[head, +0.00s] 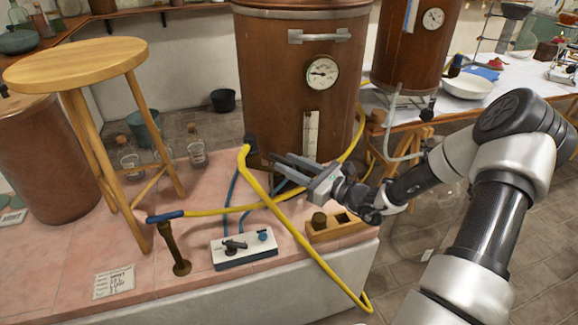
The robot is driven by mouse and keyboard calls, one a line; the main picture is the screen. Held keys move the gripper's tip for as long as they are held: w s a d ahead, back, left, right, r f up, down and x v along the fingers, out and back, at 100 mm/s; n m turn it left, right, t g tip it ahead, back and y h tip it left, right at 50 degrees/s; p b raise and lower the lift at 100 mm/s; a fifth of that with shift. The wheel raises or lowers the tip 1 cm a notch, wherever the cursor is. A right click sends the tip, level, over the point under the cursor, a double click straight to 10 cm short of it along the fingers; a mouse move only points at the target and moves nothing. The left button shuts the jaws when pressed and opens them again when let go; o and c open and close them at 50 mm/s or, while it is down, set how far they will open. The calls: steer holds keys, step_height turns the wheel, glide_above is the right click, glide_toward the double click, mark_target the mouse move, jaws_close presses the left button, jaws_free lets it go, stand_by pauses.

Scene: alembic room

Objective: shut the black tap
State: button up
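A black tap (234,246) with a lever handle sits on the left part of a white block (243,257) on the pink tiled top. A blue tap (264,236) sits on the same block to its right. Whether the black tap's lever is at open or shut cannot be told. My gripper (279,162) reaches in from the right, above and behind the block, in front of the large copper vessel. Its two fingers point left with a gap between them, and nothing shows held. It is apart from the black tap.
A yellow hose (272,200) crosses near my gripper and blue tubes run behind the block. A wooden rack (335,232) stands right of the block, a brass stand (179,255) left. A wooden stool (88,65) and copper vessel (262,85) stand farther back.

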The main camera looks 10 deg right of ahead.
steer(key=shift+w+a, duration=0.2)
jaws_close()
steer(key=shift+w+d+r+n+g+y+p, duration=0.2)
steer(key=shift+w+n+g+y+p, duration=0.15)
steer(key=shift+n+g+y, duration=0.3)
steer(key=n+g+y, duration=0.3)
steer(key=g, duration=0.1)
steer(key=shift+w+d+f, duration=0.15)
steer(key=shift+w+d, duration=0.15)
steer(key=shift+w, duration=0.05)
jaws_free()
